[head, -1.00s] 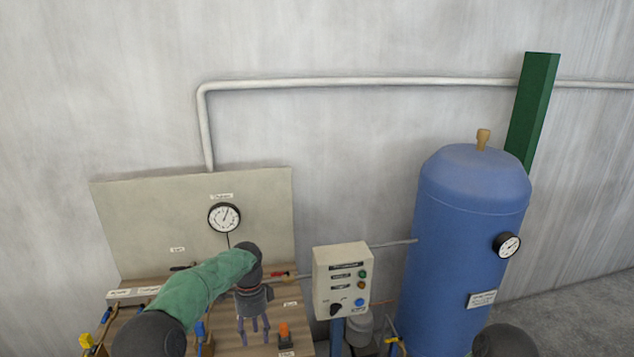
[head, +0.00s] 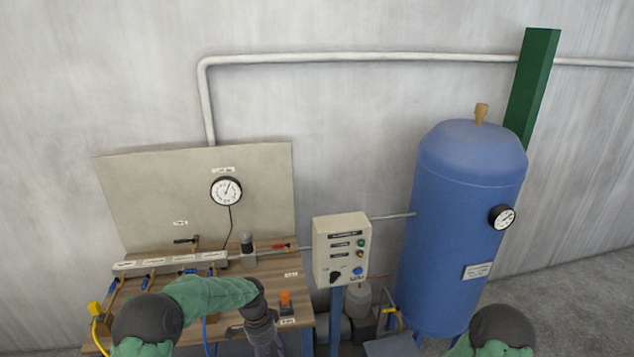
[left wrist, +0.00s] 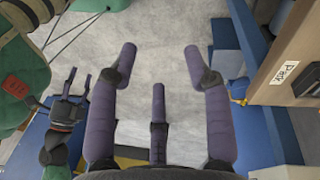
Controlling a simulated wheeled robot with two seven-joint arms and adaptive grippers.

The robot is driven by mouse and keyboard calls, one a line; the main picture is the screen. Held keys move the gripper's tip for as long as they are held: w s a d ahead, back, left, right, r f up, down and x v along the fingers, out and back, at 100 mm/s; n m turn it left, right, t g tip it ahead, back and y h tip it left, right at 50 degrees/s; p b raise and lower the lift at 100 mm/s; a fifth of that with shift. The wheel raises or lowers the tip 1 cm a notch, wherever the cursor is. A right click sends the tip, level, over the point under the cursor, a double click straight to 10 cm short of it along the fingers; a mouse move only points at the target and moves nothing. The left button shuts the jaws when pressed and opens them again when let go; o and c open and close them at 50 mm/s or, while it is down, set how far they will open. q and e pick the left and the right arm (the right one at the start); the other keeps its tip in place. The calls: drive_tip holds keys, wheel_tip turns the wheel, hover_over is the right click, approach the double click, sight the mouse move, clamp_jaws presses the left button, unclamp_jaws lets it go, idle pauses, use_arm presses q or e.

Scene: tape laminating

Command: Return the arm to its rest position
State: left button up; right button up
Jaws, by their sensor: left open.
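My left arm, in a green sleeve, comes in from the left in the head view. My left gripper (head: 270,350) points down at the bench's front right, partly cut off by the lower picture edge. In the left wrist view my left gripper (left wrist: 161,55) has its purple fingers spread wide with nothing between them, above grey floor. My right gripper (left wrist: 80,76) shows at the left of that view, its fingers apart and empty. In the head view only part of my right arm shows, at the lower right edge.
The wooden bench (head: 285,275) carries valves, an orange-topped part (head: 286,302) and a gauge (head: 226,191) on its back panel. A control box (head: 341,250) stands right of it, then a blue tank (head: 462,220). A bench edge shows close in the left wrist view (left wrist: 262,80).

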use_arm(q)
drive_tip(key=s+d+f+n+h+b, duration=0.25)
drive_tip(key=s+f+n, duration=0.35)
drive_tip(key=s+f, duration=0.7)
drive_tip(key=s+f+n+t+b, duration=0.1)
drive_tip(key=s+f+n, duration=0.2)
drive_tip(key=s, duration=0.4)
drive_tip(key=s+d+f+n+t+b, duration=0.1)
drive_tip(key=s+f+n, duration=0.2)
drive_tip(key=s+n, duration=0.2)
drive_tip(key=s, duration=0.3)
drive_tip(key=shift+d, duration=0.15)
drive_tip(key=shift+f+y, duration=0.1)
drive_tip(key=shift+y, duration=0.15)
